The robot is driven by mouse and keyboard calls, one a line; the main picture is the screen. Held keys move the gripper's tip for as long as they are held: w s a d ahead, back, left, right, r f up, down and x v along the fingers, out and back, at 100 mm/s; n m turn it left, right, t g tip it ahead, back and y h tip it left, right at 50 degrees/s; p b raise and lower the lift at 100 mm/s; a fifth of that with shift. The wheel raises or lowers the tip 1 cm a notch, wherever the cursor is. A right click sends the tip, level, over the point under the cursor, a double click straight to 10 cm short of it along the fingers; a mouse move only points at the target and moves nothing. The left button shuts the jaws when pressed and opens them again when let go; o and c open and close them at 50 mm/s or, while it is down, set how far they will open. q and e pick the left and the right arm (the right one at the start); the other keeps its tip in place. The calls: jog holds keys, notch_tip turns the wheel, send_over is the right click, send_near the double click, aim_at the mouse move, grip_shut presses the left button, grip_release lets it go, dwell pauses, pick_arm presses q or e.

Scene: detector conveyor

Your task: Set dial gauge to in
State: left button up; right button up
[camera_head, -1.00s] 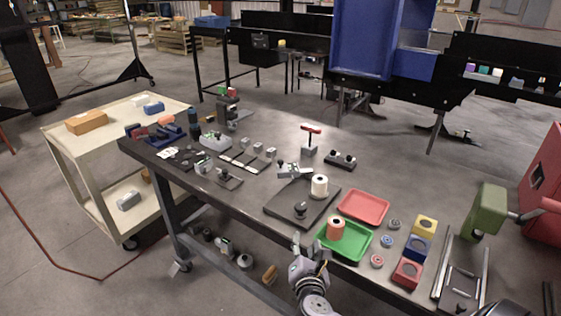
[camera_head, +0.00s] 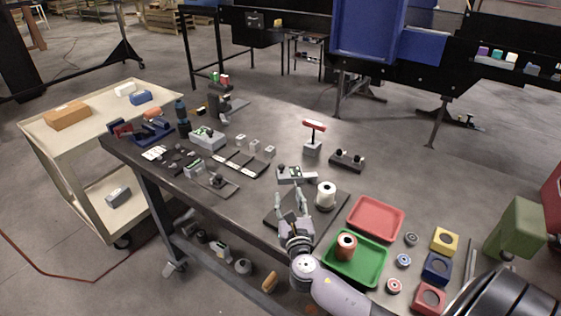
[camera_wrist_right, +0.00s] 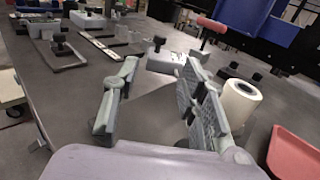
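I cannot tell for sure which thing is the dial gauge. A small light-grey device with a black knob (camera_head: 297,175) stands at the back of a dark base plate (camera_head: 330,207), and it may be the gauge. The device also shows in the right wrist view (camera_wrist_right: 166,62), just beyond the fingers. My right gripper (camera_head: 290,197) is over the plate's left part, in front of the device. In the right wrist view the gripper's fingers (camera_wrist_right: 157,95) are apart with nothing between them. The gripper hides part of the plate. My left gripper is not in view.
A white roll (camera_head: 326,195) stands right of the gripper. A red-handled tool (camera_head: 313,138) stands behind. Small fixtures fill the table's left part.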

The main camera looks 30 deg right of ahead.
send_near(282, 168)
jog(key=shift+w+d+r+p, duration=0.1)
jog(key=shift+w+r+p, duration=0.25)
jog(key=shift+w+r, duration=0.05)
jog(key=x, duration=0.9)
jog(key=shift+f, duration=0.3)
jog(key=shift+w+d, duration=0.3)
jog(key=shift+w, duration=0.3)
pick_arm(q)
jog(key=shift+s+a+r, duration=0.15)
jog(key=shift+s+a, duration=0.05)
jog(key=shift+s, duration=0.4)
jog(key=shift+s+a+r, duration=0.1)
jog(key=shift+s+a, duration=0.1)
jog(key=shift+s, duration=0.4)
pick_arm(e)
grip_shut()
